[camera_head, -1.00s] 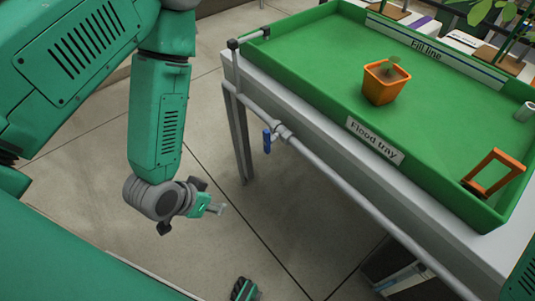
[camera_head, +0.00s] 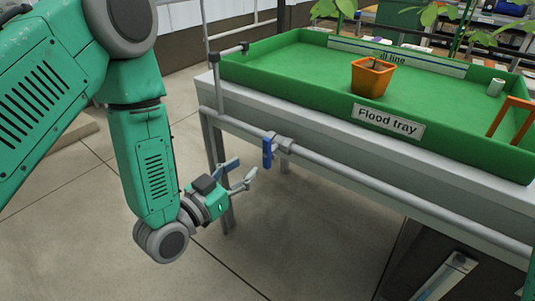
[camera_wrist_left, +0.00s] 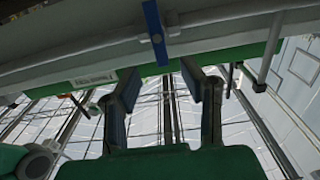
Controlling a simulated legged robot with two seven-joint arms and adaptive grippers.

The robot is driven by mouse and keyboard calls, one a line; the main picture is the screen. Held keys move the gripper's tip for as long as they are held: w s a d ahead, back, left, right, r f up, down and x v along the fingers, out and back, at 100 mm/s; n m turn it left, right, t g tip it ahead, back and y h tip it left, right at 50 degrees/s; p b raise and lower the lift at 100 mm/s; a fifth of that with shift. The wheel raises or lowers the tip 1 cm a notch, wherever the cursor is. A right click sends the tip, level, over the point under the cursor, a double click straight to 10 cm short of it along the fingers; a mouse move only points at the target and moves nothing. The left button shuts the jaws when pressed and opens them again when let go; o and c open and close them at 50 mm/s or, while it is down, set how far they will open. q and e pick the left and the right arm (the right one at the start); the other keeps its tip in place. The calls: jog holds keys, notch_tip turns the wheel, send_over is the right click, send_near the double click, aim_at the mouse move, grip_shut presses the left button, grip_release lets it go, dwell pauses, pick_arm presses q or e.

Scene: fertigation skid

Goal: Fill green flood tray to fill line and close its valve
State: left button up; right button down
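The green flood tray (camera_head: 300,90) lies on a grey bench, with a "Flood tray" label (camera_head: 388,121) in front and a fill line strip (camera_head: 400,57) along its back wall. I see no clear water surface on its green floor. A valve with a blue handle (camera_head: 267,153) sits on the grey pipe along the bench front. The handle hangs down, across the pipe. My left gripper (camera_head: 241,169) is open and empty, just left of and below the handle, apart from it. In the left wrist view the handle (camera_wrist_left: 154,32) is beyond the spread fingers (camera_wrist_left: 160,82).
The grey pipe (camera_head: 360,178) runs along the bench front. The floor left of the bench is open.

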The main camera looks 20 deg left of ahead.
aim_at(265, 151)
pick_arm(q)
jog(key=x, duration=0.3)
jog(key=b+x, duration=0.1)
jog(key=x, duration=0.2)
jog(key=b+x, duration=0.1)
jog(key=x, duration=0.2)
jog(key=shift+d, duration=0.4)
jog(key=shift+a+f, duration=0.1)
jog(key=shift+a, duration=0.4)
jog(key=shift+w, duration=0.1)
grip_shut()
jog(key=shift+d, duration=0.25)
